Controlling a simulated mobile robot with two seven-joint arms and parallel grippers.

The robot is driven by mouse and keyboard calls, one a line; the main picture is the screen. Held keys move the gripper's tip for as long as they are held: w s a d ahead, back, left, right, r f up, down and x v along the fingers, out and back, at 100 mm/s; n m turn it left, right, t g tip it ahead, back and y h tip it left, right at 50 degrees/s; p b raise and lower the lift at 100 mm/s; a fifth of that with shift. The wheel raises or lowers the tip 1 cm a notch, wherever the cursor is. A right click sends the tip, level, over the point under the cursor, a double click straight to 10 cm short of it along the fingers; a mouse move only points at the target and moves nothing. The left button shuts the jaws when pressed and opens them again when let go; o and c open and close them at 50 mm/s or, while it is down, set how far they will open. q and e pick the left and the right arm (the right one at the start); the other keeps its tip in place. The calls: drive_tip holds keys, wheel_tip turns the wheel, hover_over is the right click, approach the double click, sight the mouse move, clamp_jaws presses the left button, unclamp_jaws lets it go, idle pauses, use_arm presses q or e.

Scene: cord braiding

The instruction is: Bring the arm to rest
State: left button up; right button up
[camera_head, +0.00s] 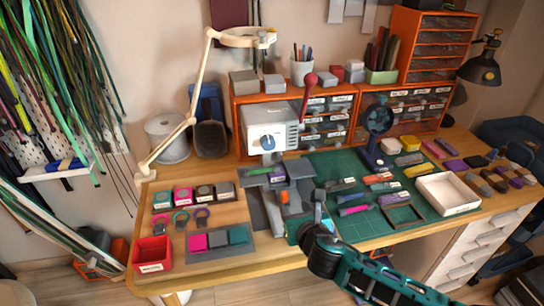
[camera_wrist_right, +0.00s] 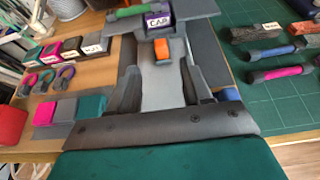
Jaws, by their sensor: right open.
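My right arm reaches in from the lower right in the head view. Its gripper (camera_head: 284,192) is over the front middle of the bench, below the white machine (camera_head: 268,130). In the wrist view the grey fingers of the right gripper (camera_wrist_right: 162,78) stand apart with a gap between them. Beyond them are a small orange block (camera_wrist_right: 162,49) and a purple block labelled CAP (camera_wrist_right: 158,20) with a green piece beside it. I see nothing clamped between the fingers. My left gripper is not in view.
The wooden bench (camera_head: 205,262) is crowded. A red bin (camera_head: 152,254) stands at the left front, with coloured blocks near it. A green mat (camera_head: 345,228) with tools and a white tray (camera_head: 447,193) lie to the right. A lamp arm (camera_head: 196,95) stands at the left.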

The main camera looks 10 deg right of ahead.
drive_tip(key=s+a+f+m, duration=0.1)
drive_tip(key=s+m, duration=0.1)
drive_tip(key=m, duration=0.1)
drive_tip(key=s+f+m+g+y, duration=0.1)
drive_tip(key=s+m, duration=0.1)
drive_tip(key=m, duration=0.1)
drive_tip(key=s+a+f+m, duration=0.1)
drive_tip(key=s+f+m, duration=0.1)
drive_tip(key=m, duration=0.1)
drive_tip(key=shift+s+a+f+g+y, duration=0.1)
drive_tip(key=shift+s+a+g+y, duration=0.2)
drive_tip(key=shift+s+g, duration=0.1)
drive_tip(key=s+d+f+m, duration=0.1)
drive_tip(key=s+d+m, duration=0.1)
drive_tip(key=s+m, duration=0.5)
drive_tip(key=s+d+f+m+g, duration=0.1)
drive_tip(key=s+m, duration=0.7)
drive_tip(key=m, duration=1)
drive_tip(key=shift+s+d+f, duration=0.15)
drive_tip(key=shift+d+f, duration=0.6)
drive_tip(key=shift+d, duration=0.05)
